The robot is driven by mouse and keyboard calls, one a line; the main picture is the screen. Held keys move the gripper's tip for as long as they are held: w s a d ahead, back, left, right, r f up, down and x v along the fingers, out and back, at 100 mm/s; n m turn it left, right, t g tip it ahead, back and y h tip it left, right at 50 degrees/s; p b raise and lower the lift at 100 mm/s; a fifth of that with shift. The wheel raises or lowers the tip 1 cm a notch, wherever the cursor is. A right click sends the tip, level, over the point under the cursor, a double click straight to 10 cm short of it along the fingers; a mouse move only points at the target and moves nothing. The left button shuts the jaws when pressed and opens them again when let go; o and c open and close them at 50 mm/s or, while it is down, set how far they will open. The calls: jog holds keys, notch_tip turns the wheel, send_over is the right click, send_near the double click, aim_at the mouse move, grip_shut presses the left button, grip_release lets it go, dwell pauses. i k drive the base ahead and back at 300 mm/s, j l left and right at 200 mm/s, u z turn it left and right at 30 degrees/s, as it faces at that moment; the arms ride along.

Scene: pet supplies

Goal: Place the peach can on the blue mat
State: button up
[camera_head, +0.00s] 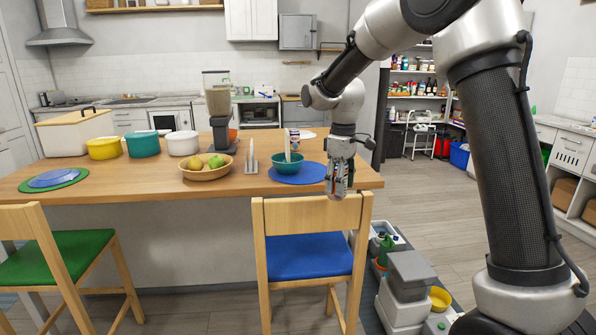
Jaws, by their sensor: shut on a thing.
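A round blue mat (298,180) lies near the right front of the wooden table, with a teal bowl (284,170) on its left part. My gripper (339,188) is at the mat's right side in the picture, near the table's front edge, pointing down. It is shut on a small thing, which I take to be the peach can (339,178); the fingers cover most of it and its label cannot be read. The gap between the held thing and the table or mat cannot be judged from this view.
A labelled tin (293,141) stands behind the bowl. A small rack (251,164), a fruit bowl (206,172) and a dispenser (219,110) are to the left. A chair with a blue seat (308,257) stands in front. The mat's front right part looks bare.

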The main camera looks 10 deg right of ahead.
aim_at(313, 170)
jog(key=i, duration=1.4)
